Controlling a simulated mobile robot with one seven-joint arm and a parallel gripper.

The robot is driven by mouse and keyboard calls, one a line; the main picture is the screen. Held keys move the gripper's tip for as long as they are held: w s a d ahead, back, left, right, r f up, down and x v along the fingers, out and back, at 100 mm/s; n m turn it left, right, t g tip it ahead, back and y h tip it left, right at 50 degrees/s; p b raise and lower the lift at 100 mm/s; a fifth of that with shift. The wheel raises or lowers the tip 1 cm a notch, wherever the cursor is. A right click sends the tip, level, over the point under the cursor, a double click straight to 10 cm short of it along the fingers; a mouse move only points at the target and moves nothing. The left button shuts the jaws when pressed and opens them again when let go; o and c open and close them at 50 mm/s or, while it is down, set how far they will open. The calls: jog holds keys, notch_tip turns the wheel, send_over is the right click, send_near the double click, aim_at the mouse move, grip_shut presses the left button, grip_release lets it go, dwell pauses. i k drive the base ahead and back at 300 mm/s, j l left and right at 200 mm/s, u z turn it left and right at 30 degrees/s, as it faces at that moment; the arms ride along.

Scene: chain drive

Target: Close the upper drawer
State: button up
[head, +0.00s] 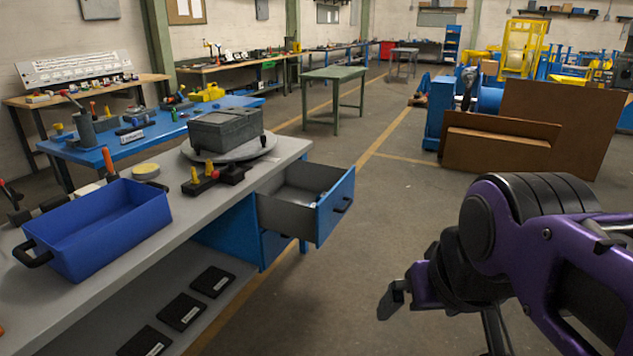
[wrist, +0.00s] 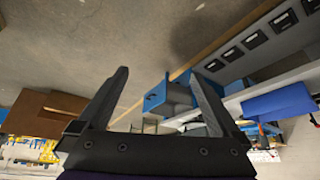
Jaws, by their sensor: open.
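The upper drawer (head: 333,208) is pulled out from the blue cabinet under the grey workbench. It has a blue front with a dark handle (head: 343,205) and a grey inside holding a small pale item. The drawer also shows in the wrist view (wrist: 155,97), between my fingers in the picture but farther off. A lower blue drawer front (head: 274,246) sits beneath it, partly hidden. My gripper (head: 392,299) is right of and nearer than the drawer in the head view, apart from it. In the wrist view its two fingers (wrist: 162,88) are wide apart with nothing between them.
The grey bench (head: 170,190) carries a blue bin (head: 95,230), a grey box (head: 226,130) on a round plate and a dark tool holder (head: 215,181). Dark labelled trays (head: 182,311) lie on its lower shelf. The floor (head: 390,200) right of the drawer is clear. Brown panels (head: 500,150) stand farther back.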

aim_at(304, 195)
jog(key=l+u, duration=0.1)
jog(key=l, duration=0.15)
jog(key=i+j, duration=0.15)
jog(key=i, duration=0.75)
jog(key=i+j, duration=0.2)
jog(key=i, duration=0.7)
jog(key=j+u, duration=0.05)
